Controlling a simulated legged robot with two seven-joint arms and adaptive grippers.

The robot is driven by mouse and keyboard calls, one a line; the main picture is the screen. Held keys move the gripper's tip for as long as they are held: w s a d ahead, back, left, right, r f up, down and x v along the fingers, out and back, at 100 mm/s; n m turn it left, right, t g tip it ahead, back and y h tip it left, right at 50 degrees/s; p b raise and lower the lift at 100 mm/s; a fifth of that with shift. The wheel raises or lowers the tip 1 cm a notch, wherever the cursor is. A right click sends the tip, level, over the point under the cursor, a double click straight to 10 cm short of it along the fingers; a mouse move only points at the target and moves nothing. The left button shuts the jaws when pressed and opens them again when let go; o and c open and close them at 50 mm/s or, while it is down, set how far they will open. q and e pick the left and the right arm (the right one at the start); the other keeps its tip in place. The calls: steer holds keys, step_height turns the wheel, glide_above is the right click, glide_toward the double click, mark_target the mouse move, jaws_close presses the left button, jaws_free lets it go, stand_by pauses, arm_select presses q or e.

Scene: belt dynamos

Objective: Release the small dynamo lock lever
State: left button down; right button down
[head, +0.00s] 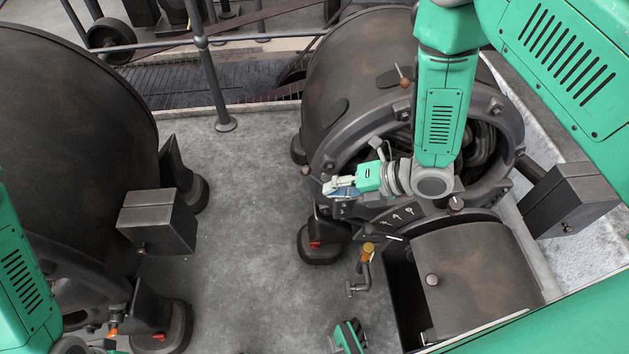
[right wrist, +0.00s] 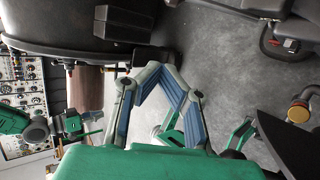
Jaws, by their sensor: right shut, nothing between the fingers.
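The smaller dynamo (head: 355,60) stands at right in the head view, its open ring end behind my right arm. A lever with an orange-brown knob (head: 404,82) is on its upper casing. Another small knob (head: 305,171) is at the ring's left edge. I cannot tell which is the lock lever. My right gripper (head: 331,187) is shut and empty, in front of the ring's lower left, close to that second knob; contact is unclear. Its fingers meet in the right wrist view (right wrist: 168,72). My left gripper (right wrist: 88,124) is small at left there; its jaws are unclear.
A larger dynamo (head: 70,120) fills the left, with a box (head: 157,220) on its side. A yellow-knobbed pipe (head: 367,256) and a brown curved cover (head: 475,275) are below the smaller dynamo. A railing (head: 205,60) runs behind. Grey floor (head: 240,220) between the dynamos is clear.

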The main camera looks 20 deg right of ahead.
steer(key=b+x, duration=0.3)
steer(key=x, duration=0.7)
steer(key=shift+w+d+r, duration=0.35)
steer(key=shift+w+d, duration=0.3)
steer(key=shift+d, duration=0.15)
steer(key=shift+w+d+r, duration=0.4)
steer(key=shift+w+d, duration=0.25)
steer(key=shift+d, duration=0.1)
steer(key=shift+s+d+r, duration=0.1)
steer(key=shift+d+r+y+b, duration=0.1)
steer(key=shift+d+y+b, duration=0.1)
steer(key=shift+y+b, duration=0.15)
